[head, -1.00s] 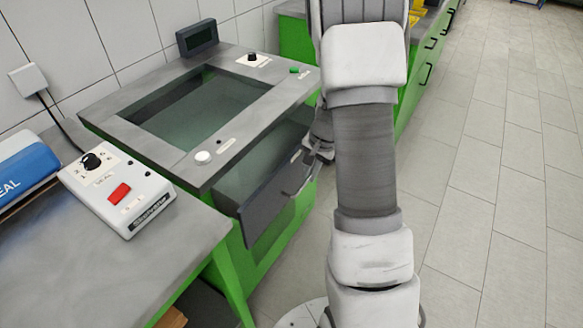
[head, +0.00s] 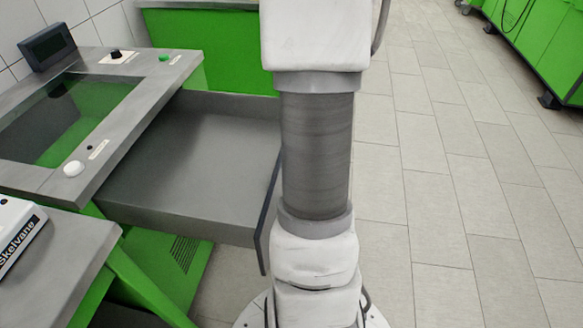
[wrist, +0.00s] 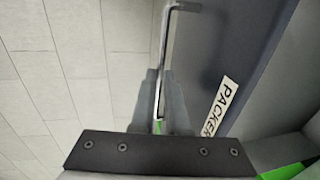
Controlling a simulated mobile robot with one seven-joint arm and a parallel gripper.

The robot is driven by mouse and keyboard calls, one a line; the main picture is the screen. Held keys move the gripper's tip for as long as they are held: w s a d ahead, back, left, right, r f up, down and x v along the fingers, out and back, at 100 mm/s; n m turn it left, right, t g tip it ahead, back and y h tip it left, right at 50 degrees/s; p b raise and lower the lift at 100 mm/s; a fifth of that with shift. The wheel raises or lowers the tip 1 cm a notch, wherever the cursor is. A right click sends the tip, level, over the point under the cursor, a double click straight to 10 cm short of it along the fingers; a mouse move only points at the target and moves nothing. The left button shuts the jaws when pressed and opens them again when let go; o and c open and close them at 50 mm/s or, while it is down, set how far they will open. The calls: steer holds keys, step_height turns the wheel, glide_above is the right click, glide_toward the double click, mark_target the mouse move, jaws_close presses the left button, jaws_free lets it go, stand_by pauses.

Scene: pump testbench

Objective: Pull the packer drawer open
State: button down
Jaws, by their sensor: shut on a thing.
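The packer drawer (head: 195,165) stands far out of the green-and-grey bench in the head view, and its grey inside is empty. Its dark front panel (head: 265,220) is partly hidden behind my arm. In the wrist view the drawer front (wrist: 225,60) bears a white PACKER label (wrist: 221,108). The metal bar handle (wrist: 168,30) runs down between the fingers of my gripper (wrist: 160,82), which is shut on it. In the head view my arm hides the gripper and handle.
The bench top has a glass window (head: 70,115), a white knob (head: 73,168) and a small display (head: 47,45). A grey side table (head: 60,255) stands at the lower left. Tiled floor (head: 440,200) to the right is clear.

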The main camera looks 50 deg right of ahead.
steer(key=shift+s+d, duration=0.15)
steer(key=shift+d, duration=0.05)
steer(key=c, duration=0.9)
jaws_free()
steer(key=s+r+p, duration=0.1)
steer(key=r+p, duration=0.1)
steer(key=r, duration=0.3)
steer(key=d+r+p, duration=0.1)
steer(key=r+p, duration=0.1)
steer(key=r, duration=0.4)
steer(key=s+r+p, duration=0.1)
steer(key=r+p, duration=0.1)
steer(key=r, duration=0.4)
steer(key=shift+s+d+r, duration=0.1)
steer(key=shift+s+d, duration=0.25)
